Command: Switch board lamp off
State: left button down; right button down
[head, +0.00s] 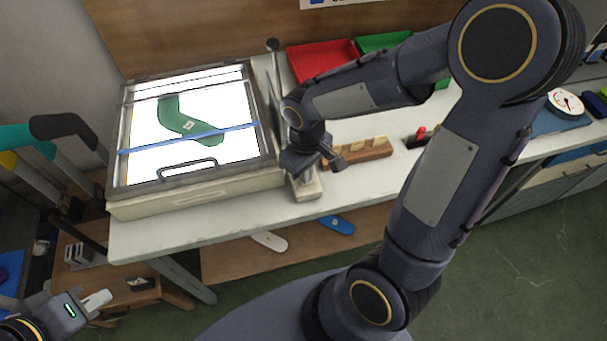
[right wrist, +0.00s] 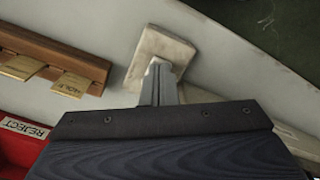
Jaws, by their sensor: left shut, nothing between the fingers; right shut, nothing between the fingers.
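The light board (head: 145,138) stands at the left of the bench in the head view, and its panel glows bright white. A green sock shape (head: 190,124) lies on it under a blue strap. A small pale block (head: 308,191), which may hold the lamp switch, sits at the bench's front edge right of the board; it also shows in the right wrist view (right wrist: 148,42). My right gripper (head: 295,177) is shut and empty, its fingertips (right wrist: 155,66) at the block; contact cannot be told. My left gripper (head: 98,300) is shut and empty, low at the left.
A wooden holder with tags (head: 358,153) stands right of the block. Red (head: 318,60) and green (head: 383,42) trays are behind. A dial scale (head: 565,102) is at the far right. Dark-topped upright forms (head: 62,128) stand left of the bench. A shelf (head: 225,260) lies below.

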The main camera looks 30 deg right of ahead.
notch_tip(320, 180, up, 7)
jog(key=p, duration=0.6)
jog(key=shift+f, duration=0.1)
dwell(0.3)
dwell(0.4)
jog(key=s+a+r+m+t+y, duration=0.1)
jog(key=s+r+m+t+y, duration=0.2)
jog(key=s+r, duration=0.7)
jog(key=s+m+t, duration=0.1)
jog(key=m+t, duration=0.1)
jog(key=shift+s+r+t+y, duration=0.2)
jog(key=shift+s+t+y, duration=0.1)
jog(key=shift+s+y, duration=0.1)
